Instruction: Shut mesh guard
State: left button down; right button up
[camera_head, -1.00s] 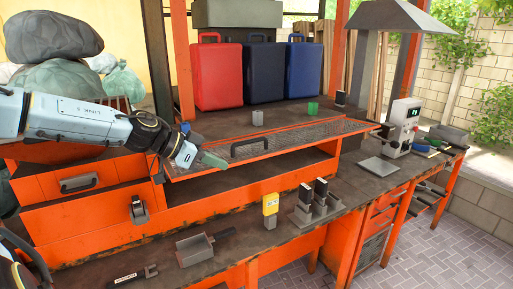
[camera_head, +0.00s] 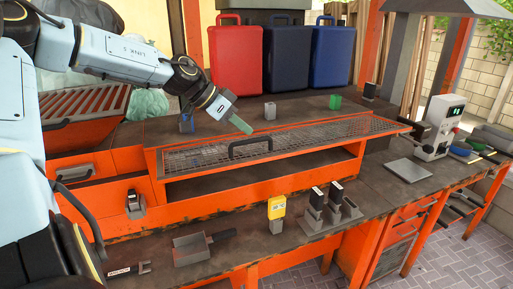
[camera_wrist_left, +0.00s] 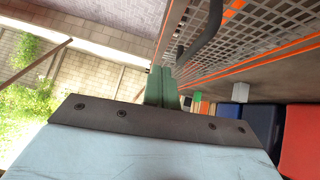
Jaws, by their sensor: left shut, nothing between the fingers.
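The mesh guard (camera_head: 310,140) is a long grey mesh panel in an orange frame, with a dark bar handle (camera_head: 250,148) on its near side. It lies nearly flat over an orange housing (camera_head: 270,190), whose front shows a long dark gap below the panel. The mesh and handle also show at the upper right of the left wrist view (camera_wrist_left: 245,40). My left gripper (camera_head: 240,124) is shut and empty, its green fingertips above the far left part of the mesh, apart from the handle. The fingers show together in the wrist view (camera_wrist_left: 161,87). My right gripper is not in view.
Red (camera_head: 236,60) and blue cases stand behind the guard. A grey block (camera_head: 269,110) and a green block (camera_head: 335,102) sit on the rear surface. A yellow device (camera_head: 276,207), black-topped holders and a grey scoop (camera_head: 192,248) occupy the front bench.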

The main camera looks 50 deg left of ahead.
aim_at(266, 158)
pick_arm(q)
jog(key=x, duration=0.4)
jog(key=shift+w+f, duration=0.1)
jog(key=shift+f, duration=0.1)
jog(key=f+p, duration=0.1)
jog(key=f, duration=0.2)
jog(key=shift+d+f, duration=0.1)
jog(key=shift+d, duration=0.1)
jog(key=shift+f, duration=0.4)
jog(key=shift+d, duration=0.1)
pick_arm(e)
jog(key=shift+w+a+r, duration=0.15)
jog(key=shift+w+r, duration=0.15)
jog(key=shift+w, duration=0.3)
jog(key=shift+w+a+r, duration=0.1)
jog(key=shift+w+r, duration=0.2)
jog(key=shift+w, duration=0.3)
pick_arm(q)
jog(key=shift+f, duration=0.1)
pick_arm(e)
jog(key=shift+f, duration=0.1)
